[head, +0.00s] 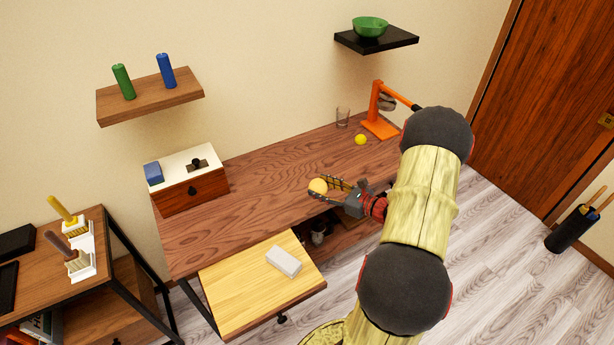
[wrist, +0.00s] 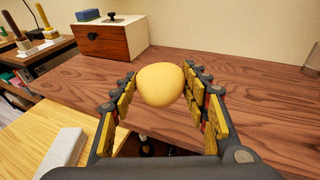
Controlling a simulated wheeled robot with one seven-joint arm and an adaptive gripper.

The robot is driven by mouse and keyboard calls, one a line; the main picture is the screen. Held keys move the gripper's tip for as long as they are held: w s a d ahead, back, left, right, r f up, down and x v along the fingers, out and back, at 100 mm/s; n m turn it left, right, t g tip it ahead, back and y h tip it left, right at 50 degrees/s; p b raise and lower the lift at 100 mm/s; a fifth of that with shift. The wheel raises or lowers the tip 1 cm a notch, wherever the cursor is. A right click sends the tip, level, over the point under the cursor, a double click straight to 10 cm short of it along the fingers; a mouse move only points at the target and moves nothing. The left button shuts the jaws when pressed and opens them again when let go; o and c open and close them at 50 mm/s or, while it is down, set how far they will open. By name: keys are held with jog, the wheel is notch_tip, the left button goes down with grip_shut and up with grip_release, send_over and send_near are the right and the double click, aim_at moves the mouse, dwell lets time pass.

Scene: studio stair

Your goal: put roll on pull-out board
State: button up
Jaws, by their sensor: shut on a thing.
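The roll (head: 318,186) is a small round yellow-tan bun, held between the fingertips of my gripper (head: 336,185). In the wrist view the roll (wrist: 160,85) sits between the two padded fingers of my gripper (wrist: 165,95), which are shut on it. It is over the front part of the brown desk; its exact height above the desk is hard to tell. The pull-out board (head: 225,291) is light yellow wood, extended from the desk front, to the left of my gripper. It also shows at lower left in the wrist view (wrist: 40,125).
A grey-white block (head: 283,261) lies on the board's right part; the board's left part is clear. A wooden box (head: 188,185) with a blue block on top stands at the desk's left. A yellow ball (head: 360,140), a glass (head: 343,117) and an orange stand (head: 379,122) are at the right.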

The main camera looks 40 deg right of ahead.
jog(key=shift+s+r, duration=0.15)
jog(key=shift+s, duration=0.25)
